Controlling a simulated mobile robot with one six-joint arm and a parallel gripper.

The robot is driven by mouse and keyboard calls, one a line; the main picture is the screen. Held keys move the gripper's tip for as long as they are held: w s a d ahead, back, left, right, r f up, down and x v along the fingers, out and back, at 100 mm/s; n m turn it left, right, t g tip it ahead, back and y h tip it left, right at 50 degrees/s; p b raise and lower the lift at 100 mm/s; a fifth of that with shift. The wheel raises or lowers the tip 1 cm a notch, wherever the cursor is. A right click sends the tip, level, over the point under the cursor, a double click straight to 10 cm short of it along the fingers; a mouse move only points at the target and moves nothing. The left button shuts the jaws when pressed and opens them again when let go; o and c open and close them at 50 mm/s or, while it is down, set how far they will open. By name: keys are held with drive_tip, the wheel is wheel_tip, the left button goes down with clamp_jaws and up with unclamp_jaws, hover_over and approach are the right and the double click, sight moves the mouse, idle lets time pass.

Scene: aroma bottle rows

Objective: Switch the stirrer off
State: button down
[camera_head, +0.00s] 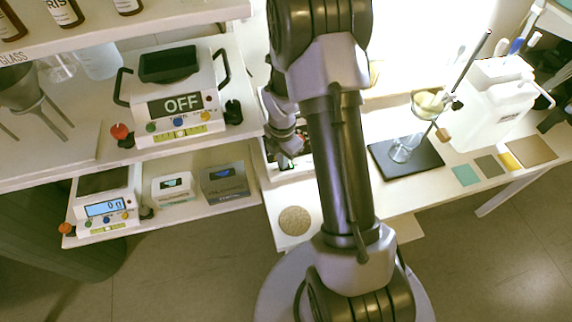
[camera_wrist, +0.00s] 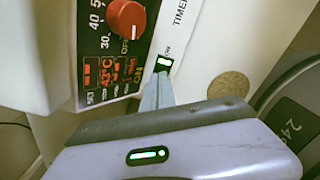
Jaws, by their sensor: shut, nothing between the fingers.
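In the wrist view, a device with a dark panel (camera_wrist: 110,65) carries a red knob (camera_wrist: 127,19), red readings including 43°C and 1 min, and the word TIMER on the white face beside it. A small switch (camera_wrist: 164,62) with a bright green-white light sits on the white face. My gripper (camera_wrist: 160,78) is shut and empty, with its fingertips just below this switch; I cannot tell whether they touch it. In the head view, my gripper (camera_head: 287,160) is low over a white device (camera_head: 305,166) that my arm partly hides.
At left, a shelf holds a white unit (camera_head: 182,105) reading OFF; below it is a balance (camera_head: 105,208) reading 0 g. A round cork mat (camera_head: 295,220) lies at the bench front. A stand on a black base (camera_head: 405,157) holds glassware at right, beside a white canister (camera_head: 495,105).

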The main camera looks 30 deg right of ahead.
wheel_tip(320, 180, up, 7)
drive_tip(key=p, duration=0.6)
drive_tip(key=shift+f, duration=0.1)
idle(0.3)
